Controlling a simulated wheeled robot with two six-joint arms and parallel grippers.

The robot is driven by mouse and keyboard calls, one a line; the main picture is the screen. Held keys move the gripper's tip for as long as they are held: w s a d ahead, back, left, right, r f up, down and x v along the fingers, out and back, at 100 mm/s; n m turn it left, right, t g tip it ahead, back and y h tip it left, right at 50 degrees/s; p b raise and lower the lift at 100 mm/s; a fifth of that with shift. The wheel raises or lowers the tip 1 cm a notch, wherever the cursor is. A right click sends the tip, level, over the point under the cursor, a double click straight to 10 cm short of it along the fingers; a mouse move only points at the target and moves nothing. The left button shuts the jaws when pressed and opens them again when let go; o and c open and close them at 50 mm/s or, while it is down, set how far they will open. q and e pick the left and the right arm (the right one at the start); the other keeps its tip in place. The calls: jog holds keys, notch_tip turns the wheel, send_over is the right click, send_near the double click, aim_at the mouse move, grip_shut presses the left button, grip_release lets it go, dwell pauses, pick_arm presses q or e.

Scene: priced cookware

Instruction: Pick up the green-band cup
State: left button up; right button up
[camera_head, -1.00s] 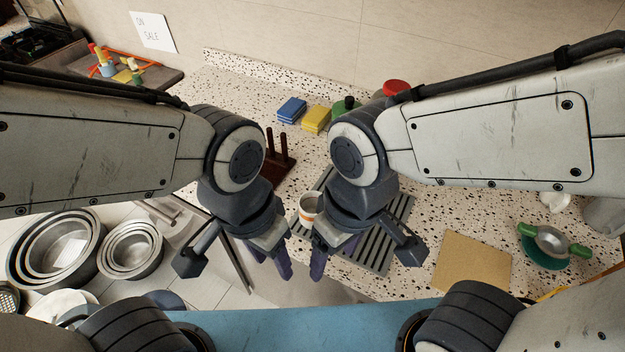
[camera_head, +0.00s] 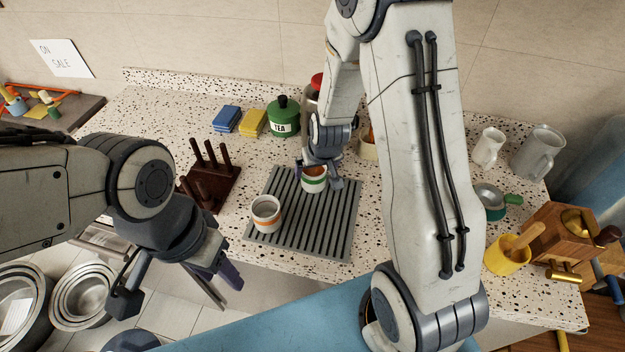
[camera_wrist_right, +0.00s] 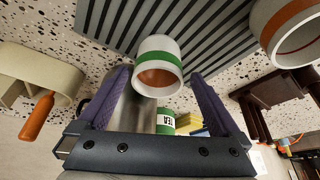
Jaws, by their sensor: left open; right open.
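The green-band cup (camera_head: 314,180) is white with a green stripe and a brown-orange inside. It stands upright on the grey ribbed mat (camera_head: 342,222), near its back edge. My right gripper (camera_head: 320,180) is at the cup, its fingers open on either side. In the right wrist view the cup (camera_wrist_right: 159,62) shows between the purple fingertips of the right gripper (camera_wrist_right: 158,75), with gaps on both sides. A similar cup with an orange band (camera_head: 266,214) stands on the mat to the left. My left gripper (camera_head: 222,275) is open and empty, left of the mat, past the counter's front edge.
A dark wooden peg stand (camera_head: 208,186) is left of the mat. A green TEA canister (camera_head: 284,118), yellow and blue boxes (camera_head: 227,119) stand behind. Mugs (camera_head: 487,148) and a yellow pot (camera_head: 507,254) are at the right. Steel pans (camera_head: 84,296) are lower left.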

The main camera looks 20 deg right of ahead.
jog(key=shift+x, duration=0.75)
jog(key=p+x, duration=0.1)
jog(key=x, duration=0.3)
jog(key=shift+w+f, duration=0.1)
jog(key=shift+w, duration=0.05)
jog(key=shift+w+d+f, duration=0.1)
jog(key=shift+w+f, duration=0.1)
jog(key=shift+f, duration=0.2)
jog(key=c, duration=1.5)
jog(key=shift+r+p, duration=0.25)
jog(key=shift+p, duration=0.2)
